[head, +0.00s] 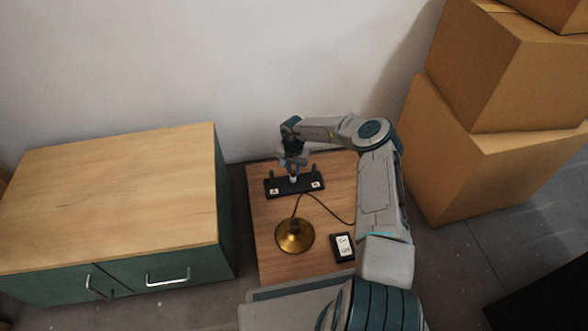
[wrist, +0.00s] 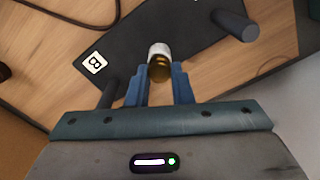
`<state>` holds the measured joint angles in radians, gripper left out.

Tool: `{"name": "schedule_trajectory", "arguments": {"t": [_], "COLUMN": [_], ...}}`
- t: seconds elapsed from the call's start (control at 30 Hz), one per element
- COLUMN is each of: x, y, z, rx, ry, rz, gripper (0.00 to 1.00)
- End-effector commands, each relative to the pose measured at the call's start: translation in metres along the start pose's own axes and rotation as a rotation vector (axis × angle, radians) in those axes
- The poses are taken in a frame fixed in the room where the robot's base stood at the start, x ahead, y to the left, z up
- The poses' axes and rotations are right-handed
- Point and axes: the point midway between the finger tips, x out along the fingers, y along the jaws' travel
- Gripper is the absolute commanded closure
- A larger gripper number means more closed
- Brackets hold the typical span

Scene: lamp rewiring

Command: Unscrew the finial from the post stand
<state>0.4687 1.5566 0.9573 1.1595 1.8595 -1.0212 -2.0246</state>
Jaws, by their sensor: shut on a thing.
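The post stand (head: 283,190) is a black bar with white labels near the back of the small wooden table. It also shows in the wrist view (wrist: 190,45), with a "B" label and dark posts at either side. My gripper (head: 293,172) is over the middle of the stand, pointing down. In the wrist view its blue fingers (wrist: 162,80) are shut on a small brass piece with a white end, which I take as the finial (wrist: 159,66). Whether it is still threaded on a post cannot be told.
A brass lamp base (head: 294,236) with a dark cord (head: 334,209) stands in front of the stand on the table (head: 265,262). A black box with a white label (head: 343,247) lies to its right. A green cabinet (head: 120,200) is left; cardboard boxes (head: 490,150) are right.

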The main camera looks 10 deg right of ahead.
Motion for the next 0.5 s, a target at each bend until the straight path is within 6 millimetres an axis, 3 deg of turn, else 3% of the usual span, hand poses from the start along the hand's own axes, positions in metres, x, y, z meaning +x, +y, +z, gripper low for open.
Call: {"name": "schedule_trajectory", "arguments": {"t": [0.5], "x": [-0.0003], "y": [-0.0027], "z": [0.0016], "rx": [-0.530], "ry": [-0.002], "rz": [-0.001], "gripper": [1.00]}}
